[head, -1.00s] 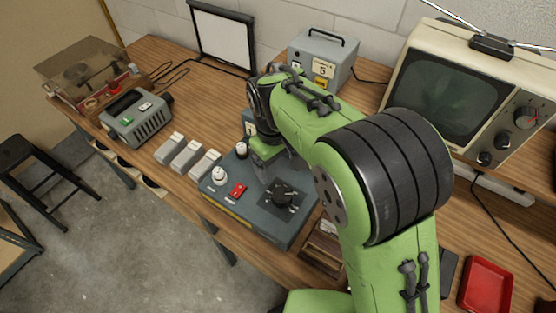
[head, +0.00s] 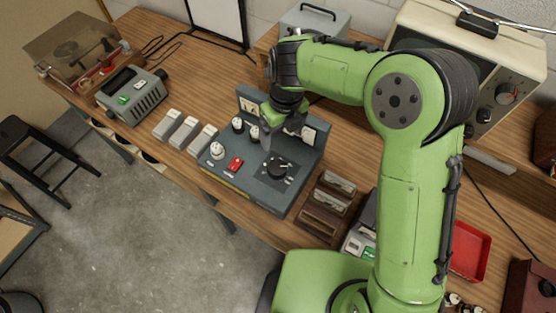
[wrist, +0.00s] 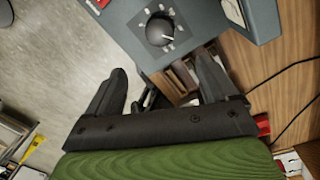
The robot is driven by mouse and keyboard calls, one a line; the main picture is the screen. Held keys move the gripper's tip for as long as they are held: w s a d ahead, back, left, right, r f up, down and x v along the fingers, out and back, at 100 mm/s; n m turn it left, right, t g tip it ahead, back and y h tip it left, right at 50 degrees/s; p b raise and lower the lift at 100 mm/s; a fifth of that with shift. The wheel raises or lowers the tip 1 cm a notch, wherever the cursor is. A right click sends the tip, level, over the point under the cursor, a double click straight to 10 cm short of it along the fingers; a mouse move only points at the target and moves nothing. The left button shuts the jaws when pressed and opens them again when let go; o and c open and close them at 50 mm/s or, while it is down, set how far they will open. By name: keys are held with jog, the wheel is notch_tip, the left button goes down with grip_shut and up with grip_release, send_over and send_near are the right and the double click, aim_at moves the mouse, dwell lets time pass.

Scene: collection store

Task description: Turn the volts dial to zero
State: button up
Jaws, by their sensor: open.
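A dark grey-blue control panel (head: 248,187) stands on the bench. A large round black dial (head: 277,167) sits on its sloping top; I cannot read its label. In the wrist view the dial (wrist: 160,31) has a white pointer line toward the lower right and pale marks around it. A red switch (head: 234,164) and a white knob (head: 217,151) are left of it. My gripper (head: 284,142) is over the panel, just behind the dial in the head view. In the wrist view my gripper (wrist: 162,66) is open and empty, its fingers apart from the dial.
Pale grey switch boxes (head: 185,132) stand left of the panel. A brown wooden rack (head: 327,203) is close on its right, with a red tray (head: 470,250) farther right. An old oscilloscope (head: 507,65) stands behind. The bench has clear wood at back left.

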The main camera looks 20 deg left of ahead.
jog(key=m, duration=0.3)
send_near(277, 166)
jog(key=f, duration=0.9)
jog(key=shift+s+a+p, duration=0.1)
jog(key=shift+s+p, duration=0.1)
jog(key=shift+p, duration=0.15)
jog(key=shift+r, duration=0.1)
jog(key=c, duration=1)
jog(key=shift+c, duration=0.2)
jog(key=shift+n, duration=0.3)
